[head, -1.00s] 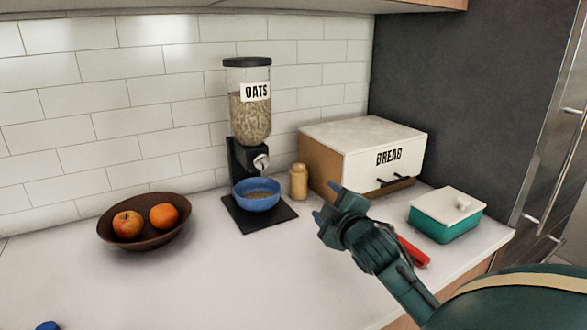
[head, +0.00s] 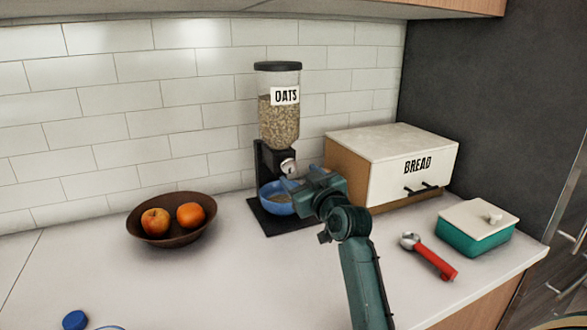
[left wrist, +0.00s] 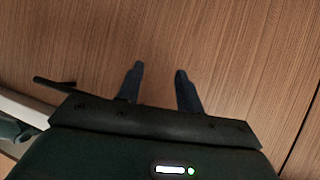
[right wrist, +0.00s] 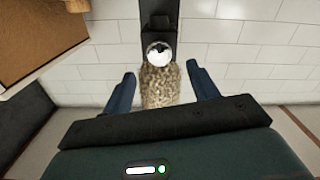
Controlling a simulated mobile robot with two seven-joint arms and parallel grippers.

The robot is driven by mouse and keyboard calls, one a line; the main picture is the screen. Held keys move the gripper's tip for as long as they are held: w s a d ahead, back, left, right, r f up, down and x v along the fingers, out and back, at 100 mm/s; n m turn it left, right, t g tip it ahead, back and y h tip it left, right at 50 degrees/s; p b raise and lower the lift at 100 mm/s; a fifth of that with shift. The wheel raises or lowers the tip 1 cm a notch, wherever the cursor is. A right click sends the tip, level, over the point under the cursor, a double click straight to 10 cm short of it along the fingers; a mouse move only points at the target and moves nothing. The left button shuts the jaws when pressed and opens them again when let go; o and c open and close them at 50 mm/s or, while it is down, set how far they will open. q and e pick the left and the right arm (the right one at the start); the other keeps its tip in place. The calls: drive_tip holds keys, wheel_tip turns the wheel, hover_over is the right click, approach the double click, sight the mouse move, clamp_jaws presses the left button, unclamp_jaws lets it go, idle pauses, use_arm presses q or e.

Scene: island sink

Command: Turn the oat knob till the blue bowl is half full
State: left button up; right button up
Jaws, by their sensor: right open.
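The oat dispenser (head: 279,118) stands against the tiled wall, its clear hopper part filled with oats. Its silver knob (head: 288,167) is on the front of the black stand; it also shows in the right wrist view (right wrist: 159,53). The blue bowl (head: 272,197) sits on the dispenser's base below the knob, partly hidden by my right gripper. Some oats seem to be in it, but the level is unclear. My right gripper (head: 290,181) is open and empty, in front of the knob and bowl. My left gripper (left wrist: 159,70) is open and empty, facing a wood-grain panel.
A brown bowl (head: 150,237) with two orange-coloured fruits stands left. The bread box (head: 380,150), a green-and-white dish (head: 475,238) and a red-handled scoop (head: 437,264) are right. A blue object (head: 75,320) is at the bottom left. The front middle counter is clear.

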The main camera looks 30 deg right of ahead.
sight(289, 166)
drive_tip(key=shift+w+d, duration=0.2)
drive_tip(key=shift+w, duration=2.45)
drive_tip(key=c, duration=1)
